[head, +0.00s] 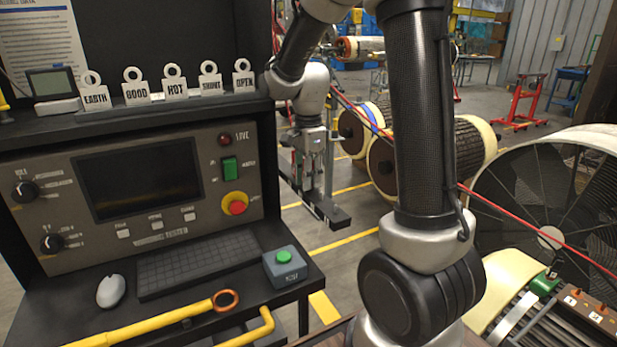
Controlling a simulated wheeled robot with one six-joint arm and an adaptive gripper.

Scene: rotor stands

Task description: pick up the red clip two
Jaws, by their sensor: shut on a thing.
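My gripper (313,178) points down beyond the right edge of the test console, in the middle of the head view. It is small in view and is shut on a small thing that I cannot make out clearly. Red cables (480,197) run from near my wrist, pass behind my arm and go down to the right. I cannot pick out red clip two for sure. A dark bar shows just below my gripper; I cannot tell whether it touches it.
The test console (235,258) with label tags, screen, mouse and keyboard fills the left. A button box (285,267) sits at its right edge. Wound rotors (450,150) stand behind my arm. A large fan-like ring (550,200) is at right. Yellow-lined floor shows between.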

